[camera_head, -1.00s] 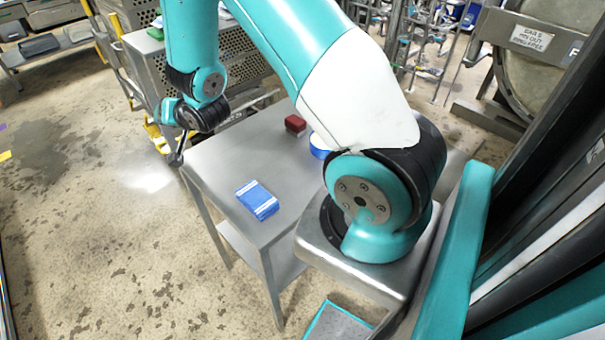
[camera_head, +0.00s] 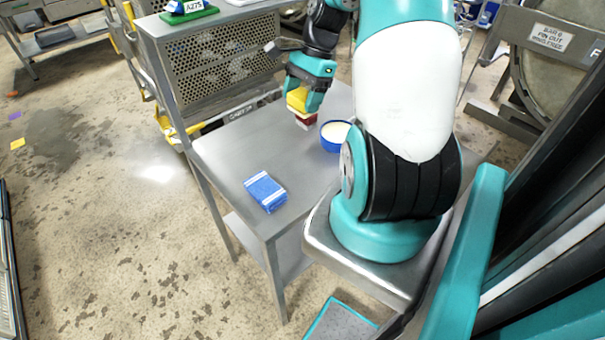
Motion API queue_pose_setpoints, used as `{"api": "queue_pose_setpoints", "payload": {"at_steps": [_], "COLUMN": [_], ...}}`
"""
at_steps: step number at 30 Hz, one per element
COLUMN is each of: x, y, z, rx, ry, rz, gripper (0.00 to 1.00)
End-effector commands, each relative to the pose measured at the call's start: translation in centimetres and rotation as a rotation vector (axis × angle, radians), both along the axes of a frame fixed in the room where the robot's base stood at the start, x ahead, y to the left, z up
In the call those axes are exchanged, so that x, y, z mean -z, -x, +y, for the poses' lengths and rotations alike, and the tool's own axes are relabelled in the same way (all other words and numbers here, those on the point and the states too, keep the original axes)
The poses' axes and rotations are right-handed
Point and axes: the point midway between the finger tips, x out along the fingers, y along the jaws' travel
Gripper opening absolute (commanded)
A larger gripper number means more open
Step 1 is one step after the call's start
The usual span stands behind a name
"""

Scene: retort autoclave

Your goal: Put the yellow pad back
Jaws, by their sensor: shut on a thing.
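The yellow pad (camera_head: 297,100) is held in my gripper (camera_head: 305,92), whose jaws are shut on it. The gripper is over the far part of the steel table (camera_head: 230,157), left of my upper arm. The pad shows just above a red block (camera_head: 304,124) and partly covers it. I cannot tell whether the pad touches the block. A blue-and-white folded pad (camera_head: 266,191) lies on the near part of the table.
A blue bowl with pale contents (camera_head: 335,134) stands right of the red block, close to my arm. A perforated steel crate (camera_head: 222,70) rises behind the table, with a green-based item (camera_head: 188,12) on top. The table's left-middle is clear.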

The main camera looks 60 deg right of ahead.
Motion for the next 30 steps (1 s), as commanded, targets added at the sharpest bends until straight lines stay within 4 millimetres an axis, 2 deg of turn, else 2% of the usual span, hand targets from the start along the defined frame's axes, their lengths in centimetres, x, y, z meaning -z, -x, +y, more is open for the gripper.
{"api": "queue_pose_setpoints", "payload": {"at_steps": [1, 8, 11, 14, 24, 27, 30], "x": [1.0, 0.4, 1.0, 3.1, 12.5, 14.4, 15.5], "y": [-0.1, 0.1, 0.1, 0.2, 0.2, 0.2, 0.1], "z": [-0.1, 0.0, 0.1, 0.2, 0.2, 0.2, 0.1], "rx": [0.0, -0.003, -0.004, -0.005, -0.005, -0.004, -0.004], "ry": [0.005, 0.007, 0.003, 0.0, 0.0, 0.002, 0.005], "rz": [-0.004, -0.003, 0.001, 0.006, 0.006, 0.003, 0.001], "gripper": [0.47, 0.47, 0.47, 0.47, 0.47, 0.47, 0.47]}}
